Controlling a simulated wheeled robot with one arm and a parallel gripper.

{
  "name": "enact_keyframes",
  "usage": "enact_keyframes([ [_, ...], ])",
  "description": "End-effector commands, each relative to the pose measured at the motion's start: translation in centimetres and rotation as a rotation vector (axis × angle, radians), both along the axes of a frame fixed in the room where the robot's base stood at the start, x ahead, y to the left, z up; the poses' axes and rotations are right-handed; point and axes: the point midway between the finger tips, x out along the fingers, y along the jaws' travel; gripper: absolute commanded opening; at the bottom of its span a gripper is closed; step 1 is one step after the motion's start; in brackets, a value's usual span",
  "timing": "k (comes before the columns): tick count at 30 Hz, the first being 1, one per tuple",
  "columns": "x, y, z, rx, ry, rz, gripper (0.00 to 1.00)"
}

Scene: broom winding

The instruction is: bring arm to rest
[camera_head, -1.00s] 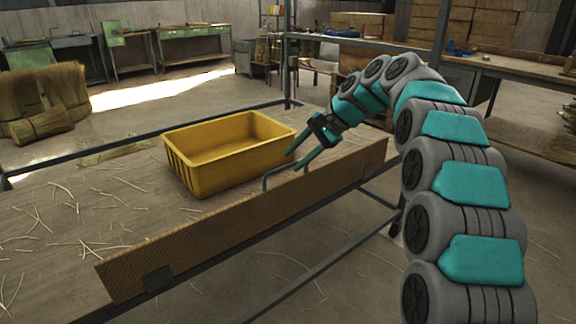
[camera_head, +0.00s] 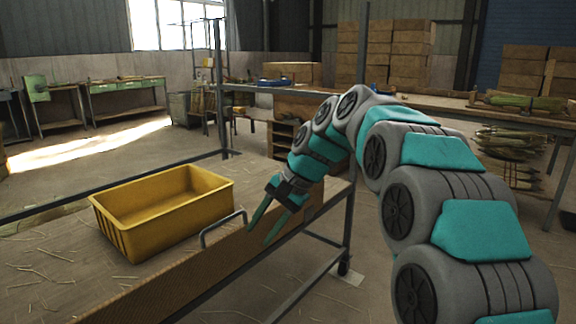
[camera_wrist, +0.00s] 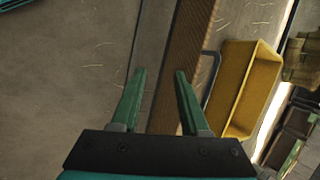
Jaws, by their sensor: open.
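My gripper (camera_head: 258,228) is open and empty, its two green fingers apart. In the head view it hangs by the front board of the workbench (camera_head: 60,262), just right of a grey metal handle (camera_head: 222,228). In the wrist view my gripper (camera_wrist: 158,75) points toward the brown wooden board (camera_wrist: 183,60), with nothing between the fingers. The rest of my arm bends up and over from the right side of the head view.
A yellow bin (camera_head: 165,212) stands on the bench and looks empty inside; it also shows in the wrist view (camera_wrist: 243,90). Straw lies scattered on the bench. A long table (camera_head: 420,98) with boxes (camera_head: 385,50) stands behind. Concrete floor is open at back left.

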Motion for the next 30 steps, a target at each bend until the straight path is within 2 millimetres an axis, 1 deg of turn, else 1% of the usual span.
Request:
enact_keyframes([
  [1,-1.8,-1.1,-0.4,-0.026,-0.002,0.014,0.45],
  [5,-5.9,-3.7,-1.6,-0.094,-0.014,0.062,0.45],
  [6,-7.3,-4.6,-2.2,-0.116,-0.015,0.078,0.45],
  [8,-9.3,-5.9,-2.9,-0.149,-0.019,0.101,0.45],
  [9,-10.7,-6.7,-3.4,-0.17,-0.022,0.118,0.45],
  [11,-12.8,-8.0,-4.3,-0.204,-0.023,0.142,0.45],
  [18,-21.7,-13.3,-7.9,-0.33,-0.02,0.253,0.45],
  [20,-24.0,-14.6,-9.0,-0.36,-0.013,0.282,0.45],
  [21,-25.6,-15.5,-9.6,-0.381,-0.011,0.302,0.45],
  [23,-27.9,-16.7,-10.7,-0.409,-0.002,0.332,0.45],
  [24,-29.4,-17.5,-11.4,-0.426,0.004,0.351,0.45],
  [27,-32.6,-19.1,-12.9,-0.46,0.017,0.394,0.45],
  [30,-34.8,-20.2,-14.0,-0.484,0.023,0.427,0.45],
])
